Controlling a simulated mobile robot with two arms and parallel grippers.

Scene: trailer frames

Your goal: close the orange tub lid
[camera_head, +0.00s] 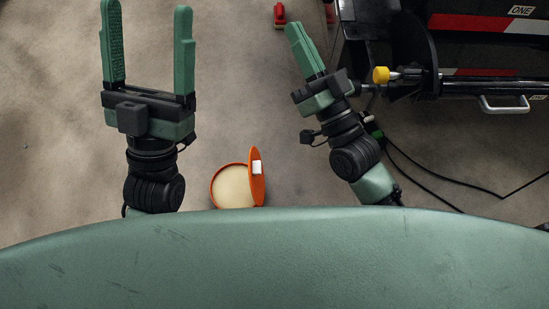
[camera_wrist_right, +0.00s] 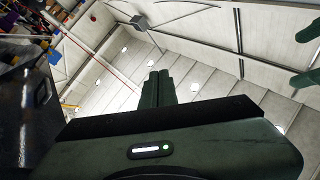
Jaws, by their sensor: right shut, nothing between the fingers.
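The orange tub (camera_head: 231,187) rests low in the head view, just past my green body edge, which hides its near side. It is round with a cream inside. Its orange lid (camera_head: 257,180) stands up on edge at the tub's right side, open, with a white patch on it. My left gripper (camera_head: 148,45) is open and empty, up and left of the tub. My right gripper (camera_head: 300,40) is shut and empty, up and right of the tub; its closed fingers also show in the right wrist view (camera_wrist_right: 157,88). Neither gripper touches the tub or lid.
A dark trailer frame (camera_head: 460,60) with a red and white strip and a metal handle (camera_head: 504,105) fills the upper right, close to my right gripper. A yellow-capped part (camera_head: 381,75) juts from it. Black cables (camera_head: 440,176) lie on the floor.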

